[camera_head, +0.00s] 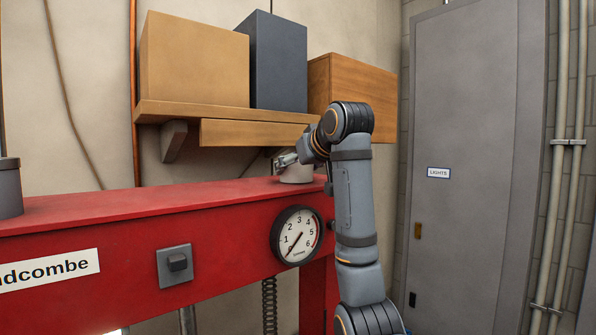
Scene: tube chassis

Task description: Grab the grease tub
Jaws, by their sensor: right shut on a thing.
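The grease tub (297,174) looks like a small, pale grey round container on top of the red press beam, near its right end. My right arm rises from the bottom right and bends over toward it. My right gripper (286,160) is at the tub's upper part, shut on it. The wrist and fingers hide part of the tub. I cannot tell whether the tub still touches the beam. My left gripper is not in view.
The red beam (120,207) carries a gauge (297,235) and a switch box (175,265). Above it, a wooden shelf (190,110) holds boxes close over my wrist. A dark grey cylinder (9,188) stands at far left. A grey cabinet (465,120) is at right.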

